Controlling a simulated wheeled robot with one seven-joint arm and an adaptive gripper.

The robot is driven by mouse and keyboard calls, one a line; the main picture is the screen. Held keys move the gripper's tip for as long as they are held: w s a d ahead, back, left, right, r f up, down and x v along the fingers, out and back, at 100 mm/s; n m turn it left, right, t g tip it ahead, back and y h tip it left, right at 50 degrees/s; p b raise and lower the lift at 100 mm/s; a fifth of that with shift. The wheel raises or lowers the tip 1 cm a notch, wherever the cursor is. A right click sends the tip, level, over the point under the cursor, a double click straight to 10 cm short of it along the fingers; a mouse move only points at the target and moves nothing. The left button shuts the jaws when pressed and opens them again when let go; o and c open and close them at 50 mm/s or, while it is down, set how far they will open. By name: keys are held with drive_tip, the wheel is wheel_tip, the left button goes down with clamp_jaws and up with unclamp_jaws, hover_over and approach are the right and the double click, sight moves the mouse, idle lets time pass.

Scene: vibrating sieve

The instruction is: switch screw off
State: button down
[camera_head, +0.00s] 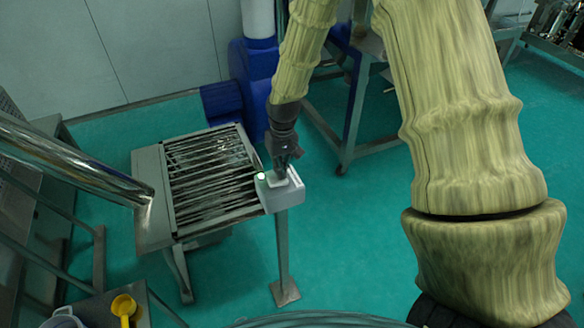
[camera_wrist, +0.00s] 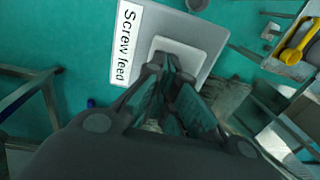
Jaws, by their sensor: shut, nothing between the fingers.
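A grey switch box (camera_head: 284,199) stands on a post at the right edge of the slatted metal table in the head view. In the wrist view the switch box (camera_wrist: 204,30) carries a white label (camera_wrist: 125,43) that reads "Screw feed". A pale raised switch plate (camera_wrist: 181,52) sits on the box beside the label. My gripper (camera_head: 281,174) is shut and empty, pointing down at the box top. In the wrist view my gripper (camera_wrist: 172,72) has its fingertips at the switch plate and partly hides it. I cannot tell whether they touch it.
The slatted metal table (camera_head: 214,172) lies left of the box, with a shiny metal tube (camera_head: 75,160) reaching over its left side. Blue machinery (camera_head: 254,75) stands behind. A yellow scoop (camera_head: 124,306) lies at the lower left. Green floor (camera_head: 345,240) is open to the right.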

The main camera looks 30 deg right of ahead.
drive_tip(key=shift+s+d+f, duration=0.1)
drive_tip(key=shift+s+f, duration=0.2)
drive_tip(key=shift+f, duration=0.1)
drive_tip(key=shift+s+a, duration=0.1)
drive_tip(key=shift+a, duration=0.5)
drive_tip(key=shift+r+p, duration=0.6)
drive_tip(key=r+p, duration=0.1)
drive_tip(key=d+r+p, duration=0.1)
drive_tip(key=r, duration=0.2)
drive_tip(key=shift+w+d+p, duration=0.25)
drive_tip(key=shift+p, duration=0.15)
drive_tip(key=shift+d+b, duration=0.15)
drive_tip(key=shift+b, duration=0.35)
wheel_tip(320, 180, up, 9)
drive_tip(key=d+b, duration=0.1)
drive_tip(key=b, duration=0.2)
drive_tip(key=shift+d+r, duration=0.2)
drive_tip(key=shift+d, duration=0.1)
